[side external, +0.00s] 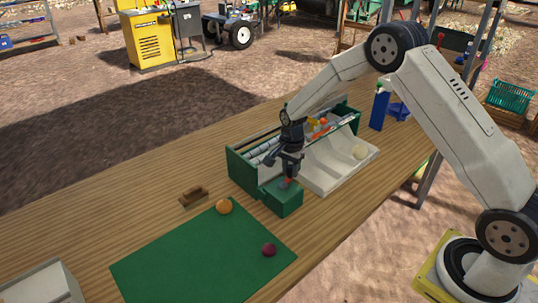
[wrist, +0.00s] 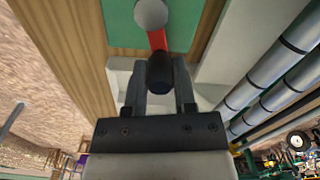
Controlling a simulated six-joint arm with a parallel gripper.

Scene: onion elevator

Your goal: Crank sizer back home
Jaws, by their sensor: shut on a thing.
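The sizer (side external: 238,172) is a green-framed box with grey rollers on the wooden table; its rollers (wrist: 265,85) also show in the wrist view. A green block (side external: 283,202) stands at its near end and carries the crank. The crank has a grey hub (wrist: 151,13), a red arm (wrist: 157,40) and a black knob (wrist: 160,75). My gripper (side external: 288,168) is above the block, its fingers shut on the black knob. In the side view the gripper covers most of the crank, with only a bit of red showing.
A white chute (side external: 335,172) beside the sizer holds a pale onion (side external: 360,152). A brown wooden piece (side external: 193,196) lies behind the mat.

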